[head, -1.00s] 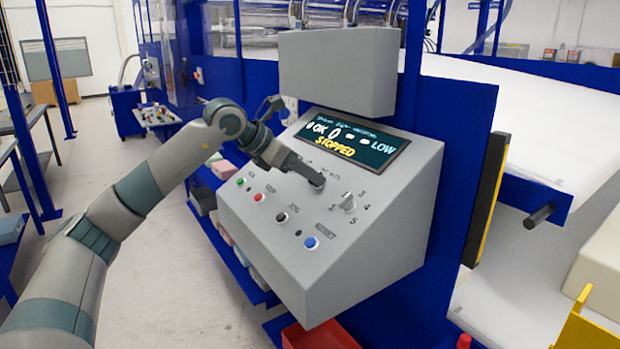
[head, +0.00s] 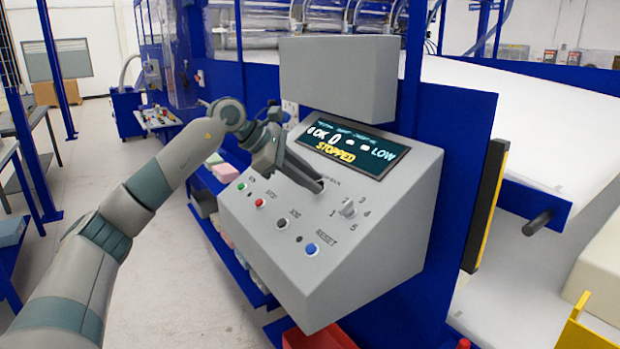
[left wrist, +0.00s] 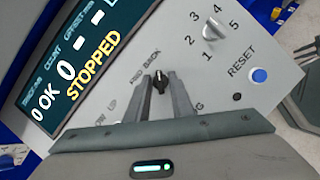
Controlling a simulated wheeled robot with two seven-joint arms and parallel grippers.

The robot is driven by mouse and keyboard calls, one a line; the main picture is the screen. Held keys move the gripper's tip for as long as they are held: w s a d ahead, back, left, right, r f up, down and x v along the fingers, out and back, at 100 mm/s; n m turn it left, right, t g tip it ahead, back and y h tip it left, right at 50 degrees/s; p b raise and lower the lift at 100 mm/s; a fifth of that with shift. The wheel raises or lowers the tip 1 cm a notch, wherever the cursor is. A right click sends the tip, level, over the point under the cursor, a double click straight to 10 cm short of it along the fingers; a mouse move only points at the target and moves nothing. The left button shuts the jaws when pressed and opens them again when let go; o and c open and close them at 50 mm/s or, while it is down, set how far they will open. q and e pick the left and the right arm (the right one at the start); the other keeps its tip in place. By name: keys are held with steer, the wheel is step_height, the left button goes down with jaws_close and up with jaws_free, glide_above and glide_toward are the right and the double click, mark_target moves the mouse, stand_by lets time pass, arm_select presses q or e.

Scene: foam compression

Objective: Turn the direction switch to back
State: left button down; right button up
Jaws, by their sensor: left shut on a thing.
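The grey control panel (head: 255,225) slopes towards me with buttons, a numbered dial and a screen. The direction switch (left wrist: 160,81) is a small black knob in the left wrist view, below the FWD and BACK labels. My left gripper (head: 318,187) reaches down onto the panel below the screen. In the left wrist view its two fingers (left wrist: 161,86) stand on either side of the knob, shut on it. In the head view the fingers hide the knob. I cannot tell for sure which label the knob points to.
The screen (head: 352,151) reads STOPPED and LOW. A numbered dial (head: 348,209) sits right of my gripper. Green (head: 241,187), red (head: 260,202), black (head: 283,223) and blue (head: 311,249) buttons line the panel's lower part. A grey box (head: 338,80) overhangs the screen.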

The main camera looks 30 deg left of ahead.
arm_select(q)
steer(key=c, duration=1.9)
jaws_free()
arm_select(e)
steer(key=shift+w+r, duration=0.1)
steer(key=shift+r, duration=0.05)
arm_select(q)
steer(key=shift+a+r, duration=0.1)
